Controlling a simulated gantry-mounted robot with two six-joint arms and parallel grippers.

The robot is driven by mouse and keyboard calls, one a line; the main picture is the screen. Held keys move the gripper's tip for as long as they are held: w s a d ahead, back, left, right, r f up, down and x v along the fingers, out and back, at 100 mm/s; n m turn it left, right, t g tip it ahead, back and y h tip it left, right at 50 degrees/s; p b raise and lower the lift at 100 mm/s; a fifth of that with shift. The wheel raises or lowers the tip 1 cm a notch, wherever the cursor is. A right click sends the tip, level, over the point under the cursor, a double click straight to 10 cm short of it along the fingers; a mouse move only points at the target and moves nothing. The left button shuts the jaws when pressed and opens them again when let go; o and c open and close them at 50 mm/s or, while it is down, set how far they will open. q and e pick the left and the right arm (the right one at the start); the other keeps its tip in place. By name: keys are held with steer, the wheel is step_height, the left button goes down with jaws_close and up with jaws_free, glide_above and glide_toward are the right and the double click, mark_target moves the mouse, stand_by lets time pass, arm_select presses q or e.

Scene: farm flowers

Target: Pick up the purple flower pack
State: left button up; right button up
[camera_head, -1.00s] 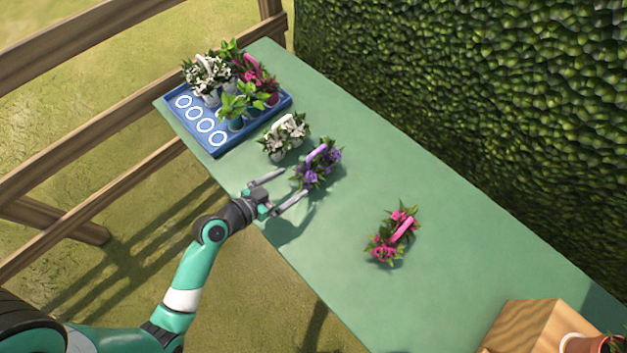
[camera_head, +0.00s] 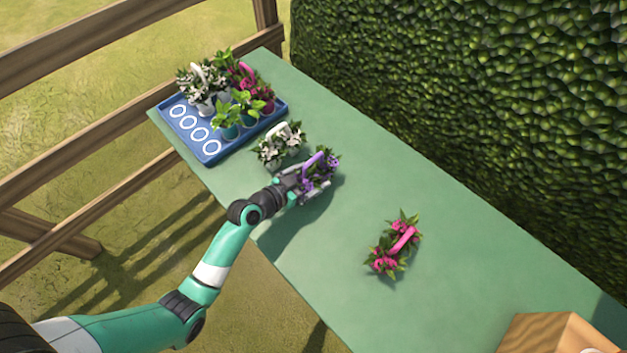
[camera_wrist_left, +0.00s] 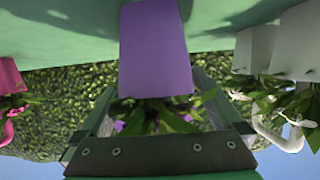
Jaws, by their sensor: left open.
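The purple flower pack (camera_head: 322,166), with a purple handle and purple blooms among green leaves, stands on the green table. My left gripper (camera_head: 308,184) is at the pack, its fingers open and reaching around its near side. In the left wrist view a purple surface of the pack (camera_wrist_left: 155,50) fills the upper middle, with leaves and purple blooms between the two fingers (camera_wrist_left: 155,115). The gripper hides part of the pack in the head view. My right gripper is not in view.
A white flower pack (camera_head: 280,144) stands close by, up and left of the purple one. A pink flower pack (camera_head: 394,246) stands to the lower right. A blue tray (camera_head: 212,150) holds several plants at the far left. A wooden box (camera_head: 545,335) is at lower right.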

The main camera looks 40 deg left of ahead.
mark_target(313, 175)
arm_select(q)
steer(key=shift+w+f, duration=0.2)
steer(key=shift+w, duration=0.25)
steer(key=shift+c, duration=0.6)
jaws_close()
steer(key=shift+r+p, duration=0.4)
steer(key=shift+r, duration=0.2)
step_height(313, 175, up, 3)
steer(key=shift+f+p, duration=0.1)
steer(key=shift+p, duration=0.8)
steer(key=s+d+r+p, duration=0.2)
steer(key=d+r+p, duration=0.4)
steer(key=d, duration=0.8)
step_height(313, 175, up, 3)
steer(key=shift+r, duration=0.1)
